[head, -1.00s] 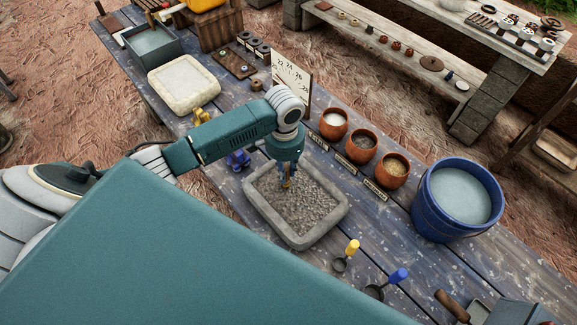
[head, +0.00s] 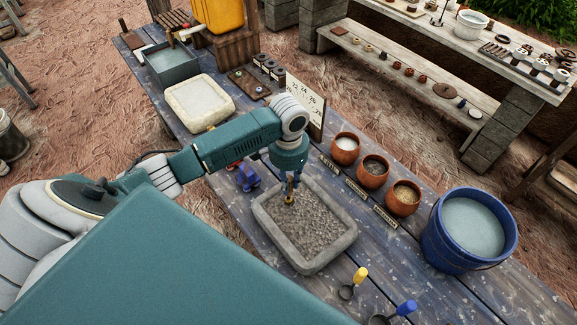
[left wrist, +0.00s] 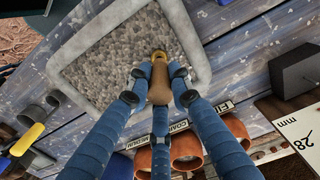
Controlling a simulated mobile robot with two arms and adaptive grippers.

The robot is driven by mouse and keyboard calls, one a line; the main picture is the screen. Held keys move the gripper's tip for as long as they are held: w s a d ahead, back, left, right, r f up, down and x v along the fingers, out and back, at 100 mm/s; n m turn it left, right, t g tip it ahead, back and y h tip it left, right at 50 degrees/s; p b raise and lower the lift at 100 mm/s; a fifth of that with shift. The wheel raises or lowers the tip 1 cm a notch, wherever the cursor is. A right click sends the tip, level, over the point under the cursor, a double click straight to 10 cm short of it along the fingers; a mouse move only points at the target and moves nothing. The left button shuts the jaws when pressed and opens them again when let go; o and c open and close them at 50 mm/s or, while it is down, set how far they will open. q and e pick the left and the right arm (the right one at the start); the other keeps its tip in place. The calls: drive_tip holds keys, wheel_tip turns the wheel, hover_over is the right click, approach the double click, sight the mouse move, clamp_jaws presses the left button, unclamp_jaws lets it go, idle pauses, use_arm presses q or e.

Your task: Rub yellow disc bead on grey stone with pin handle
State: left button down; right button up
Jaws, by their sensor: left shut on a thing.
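The grey stone (head: 333,249) is a shallow rectangular slab with a raised pale rim and a rough, gritty hollow, on the blue-grey table. It also shows in the left wrist view (left wrist: 195,22). My left gripper (head: 290,192) is over the hollow, towards its far left part, pointing down. In the left wrist view its fingers (left wrist: 158,76) are shut on the tan pin handle (left wrist: 159,90). My right gripper is not in view.
Clay bowls (head: 373,171) with labels line the table right of the stone. A blue bucket (head: 437,233) stands further right. Yellow (head: 361,274) and blue (head: 405,308) handled scoops lie nearer. A pale basin (head: 199,103) and a number board (head: 305,100) are beyond.

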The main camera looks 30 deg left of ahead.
use_arm(q)
drive_tip(key=shift+r, duration=2.4)
drive_tip(key=shift+f, duration=0.1)
